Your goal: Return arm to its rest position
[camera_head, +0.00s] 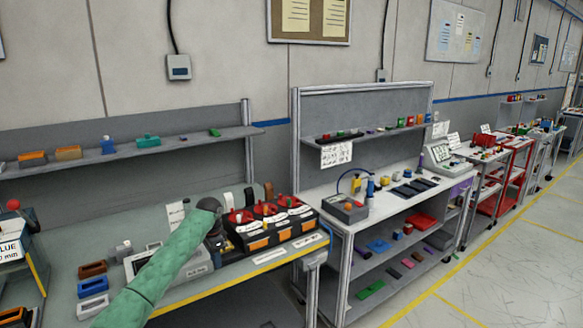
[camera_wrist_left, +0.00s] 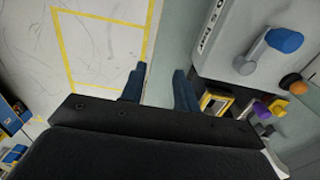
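My left arm (camera_head: 160,268) in its green sleeve reaches in from the bottom left of the head view, over the workbench. My left gripper (camera_head: 216,240) is at the left end of a black dashboard module (camera_head: 268,238) with red parts on top. In the head view the wrist partly hides the gripper, and I cannot tell whether it touches the module. In the left wrist view the two dark fingers (camera_wrist_left: 159,88) stand apart with nothing between them. My right gripper is not in view.
A grey box (camera_head: 190,265) stands just behind the left arm. Small trays (camera_head: 93,285) sit on the bench at left. A shelf (camera_head: 200,138) runs behind. A second workbench (camera_head: 385,200) stands to the right. The wrist view shows a grey panel with a blue knob (camera_wrist_left: 284,40) beside the fingers.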

